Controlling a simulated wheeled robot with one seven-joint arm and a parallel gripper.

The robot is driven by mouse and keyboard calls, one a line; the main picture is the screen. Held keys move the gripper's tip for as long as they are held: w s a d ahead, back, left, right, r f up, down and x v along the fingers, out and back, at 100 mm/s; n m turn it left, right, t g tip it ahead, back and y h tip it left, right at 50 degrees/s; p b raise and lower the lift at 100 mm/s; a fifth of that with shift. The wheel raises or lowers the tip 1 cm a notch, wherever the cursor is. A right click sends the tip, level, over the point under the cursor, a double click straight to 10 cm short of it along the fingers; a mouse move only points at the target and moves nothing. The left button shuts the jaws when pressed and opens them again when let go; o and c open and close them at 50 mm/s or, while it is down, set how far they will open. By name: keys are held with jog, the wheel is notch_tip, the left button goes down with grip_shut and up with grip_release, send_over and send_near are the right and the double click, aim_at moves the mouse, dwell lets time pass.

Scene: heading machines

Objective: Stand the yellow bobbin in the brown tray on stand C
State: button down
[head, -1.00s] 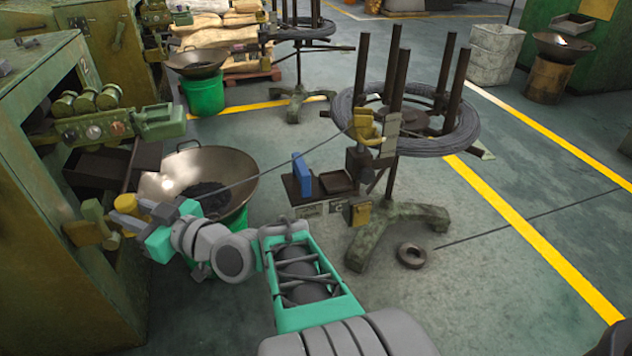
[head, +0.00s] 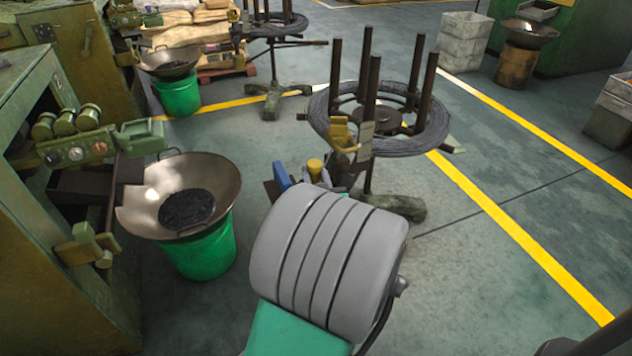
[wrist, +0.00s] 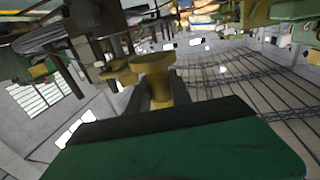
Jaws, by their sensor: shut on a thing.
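The yellow bobbin (head: 315,167) stands above my arm in the head view, close to the stand's shelf. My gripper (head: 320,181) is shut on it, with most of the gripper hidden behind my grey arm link. In the wrist view the bobbin (wrist: 152,64) shows its wide flange up between the two dark fingers of my gripper (wrist: 160,88). The blue block (head: 282,179) on the stand's shelf is just left of the bobbin. The brown tray is hidden behind my arm and gripper. I cannot read a letter on the stand.
A large wire coil (head: 330,128) on a reel with dark posts is right behind the shelf. A yellow clamp-like part (head: 343,133) rises close behind the gripper. A wide pan (head: 135,205) on a green bucket (head: 205,250) stands left.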

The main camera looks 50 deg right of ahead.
jog(key=w+d+f, duration=0.2)
jog(key=d+f, duration=0.1)
jog(key=w+d+f+b, duration=0.1)
jog(key=w+d+f, duration=0.2)
jog(key=d, duration=0.1)
jog(key=w+d+f, duration=0.2)
jog(key=d+f, duration=0.1)
jog(key=shift+w+d+f+b, duration=0.15)
jog(key=shift+w+d+b, duration=0.2)
jog(key=shift+d+b, duration=0.05)
jog(key=shift+w+d+f, duration=0.1)
jog(key=shift+d+f, duration=0.05)
jog(key=shift+f, duration=0.05)
notch_tip(320, 180, down, 4)
jog(key=shift+w+d+r+b, duration=0.1)
jog(key=shift+d+r+b, duration=0.1)
jog(key=shift+b, duration=0.65)
jog(key=shift+r, duration=0.1)
jog(key=shift+a+f+b, duration=0.1)
jog(key=shift+f+b, duration=0.25)
jog(key=shift+b, duration=0.05)
jog(key=c, duration=1.4)
grip_release()
jog(key=shift+c, duration=0.2)
jog(key=shift+r, duration=0.1)
